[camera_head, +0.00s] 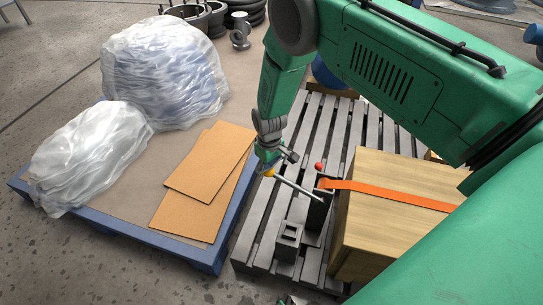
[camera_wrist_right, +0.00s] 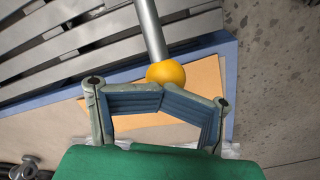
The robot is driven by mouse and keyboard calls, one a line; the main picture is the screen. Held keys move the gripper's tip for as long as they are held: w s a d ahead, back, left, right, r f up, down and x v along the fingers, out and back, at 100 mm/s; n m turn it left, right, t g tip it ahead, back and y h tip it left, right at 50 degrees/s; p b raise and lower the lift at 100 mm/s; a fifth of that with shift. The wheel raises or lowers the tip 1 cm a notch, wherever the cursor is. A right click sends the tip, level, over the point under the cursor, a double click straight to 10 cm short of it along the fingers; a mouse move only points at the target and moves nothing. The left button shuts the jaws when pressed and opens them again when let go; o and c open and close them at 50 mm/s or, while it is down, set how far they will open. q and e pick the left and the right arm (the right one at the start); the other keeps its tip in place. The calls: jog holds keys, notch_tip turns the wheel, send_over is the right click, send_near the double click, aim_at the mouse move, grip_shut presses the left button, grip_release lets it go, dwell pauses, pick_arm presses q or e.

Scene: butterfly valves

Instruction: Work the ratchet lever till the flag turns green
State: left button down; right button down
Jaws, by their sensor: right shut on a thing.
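The ratchet lever (camera_head: 301,189) is a grey rod that slants from a dark ratchet post (camera_head: 316,212) up and left to a yellow ball knob (camera_head: 270,173). A small red ball (camera_head: 319,166), which looks like the flag, sits at the top of the post. My right gripper (camera_head: 267,161) is at the knob end of the lever and shut on it. In the right wrist view the yellow knob (camera_wrist_right: 166,75) sits at the blue finger pads, with the rod running upward. The fingers partly hide the knob in the head view. My left gripper is not seen.
An orange strap (camera_head: 400,196) runs from the post over a wooden crate (camera_head: 375,235) on a grey slatted pallet (camera_head: 262,233). A blue-edged platform with cardboard sheets (camera_head: 205,180) and plastic-wrapped bundles (camera_head: 165,70) stands left. My green right arm covers the upper right.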

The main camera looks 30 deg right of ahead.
jog(key=r+p, duration=0.1)
jog(key=r, duration=0.1)
jog(key=s+r+p, duration=0.1)
jog(key=r+p, duration=0.1)
jog(key=d+r+p, duration=0.1)
jog(key=r+p, duration=0.1)
jog(key=shift+s+r, duration=0.1)
jog(key=shift+s, duration=0.1)
jog(key=shift+s+d+r+p, duration=0.1)
jog(key=shift+r+p, duration=0.1)
jog(key=shift+p, duration=0.1)
notch_tip(320, 180, up, 6)
jog(key=p, duration=0.4)
jog(key=shift+p, duration=0.3)
jog(key=shift+f, duration=0.1)
